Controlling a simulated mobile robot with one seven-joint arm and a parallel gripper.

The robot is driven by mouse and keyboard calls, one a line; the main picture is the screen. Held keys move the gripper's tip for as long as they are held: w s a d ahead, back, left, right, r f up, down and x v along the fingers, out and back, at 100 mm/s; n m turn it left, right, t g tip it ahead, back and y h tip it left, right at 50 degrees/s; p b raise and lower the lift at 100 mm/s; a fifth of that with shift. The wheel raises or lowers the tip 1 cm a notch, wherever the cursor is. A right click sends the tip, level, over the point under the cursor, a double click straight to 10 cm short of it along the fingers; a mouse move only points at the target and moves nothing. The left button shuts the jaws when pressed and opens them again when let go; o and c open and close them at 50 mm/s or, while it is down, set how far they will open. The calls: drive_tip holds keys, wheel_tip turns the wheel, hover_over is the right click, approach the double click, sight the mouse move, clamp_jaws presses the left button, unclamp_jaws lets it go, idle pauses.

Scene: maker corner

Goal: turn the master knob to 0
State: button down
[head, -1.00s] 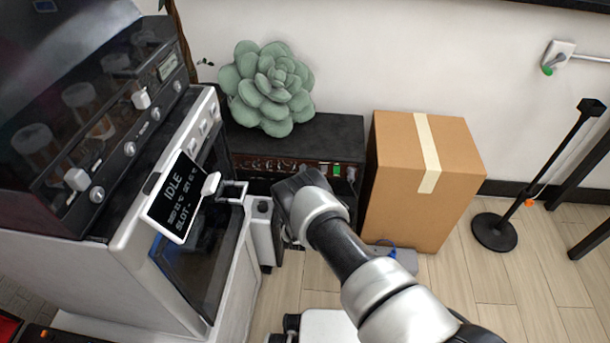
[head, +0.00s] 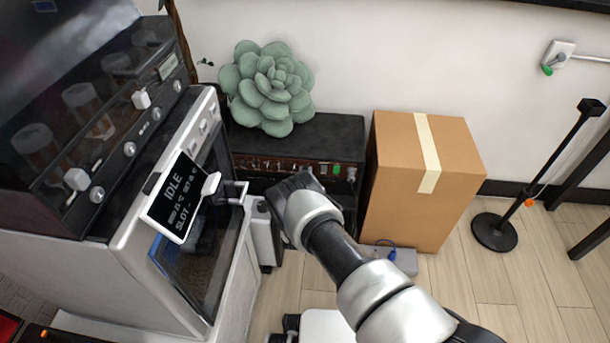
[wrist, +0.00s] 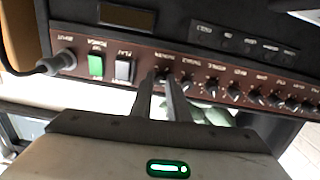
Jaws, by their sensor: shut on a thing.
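The amplifier (head: 330,133) is a black box with a dark red control panel, low against the wall in the head view. In the wrist view, a row of small black knobs runs along its panel (wrist: 146,45), seen upside down. My gripper (wrist: 168,80) is shut on the knob (wrist: 164,74) nearest the two switches. The fingers hide most of this knob, and its label and pointer are too blurred to read. In the head view, my gripper (head: 288,198) is in front of the panel, with its fingertips hidden.
Beside the held knob are a white switch (wrist: 124,70), a green switch (wrist: 96,66) and a plugged cable (wrist: 55,64). A cardboard box (head: 420,170) stands right of the amplifier. A machine with a display (head: 180,200) and a protruding handle (head: 235,190) stands close on the left.

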drive_tip(key=n, duration=1.1)
drive_tip(key=shift+n, duration=0.3)
idle(0.4)
drive_tip(key=c, duration=1.7)
unclamp_jaws()
drive_tip(key=s+p, duration=0.1)
drive_tip(key=s, duration=0.5)
drive_tip(key=s+p, duration=0.1)
drive_tip(key=s, duration=0.4)
drive_tip(key=s+p, duration=0.2)
drive_tip(key=s, duration=0.4)
drive_tip(key=shift+s+a, duration=0.3)
drive_tip(key=shift+a, duration=0.05)
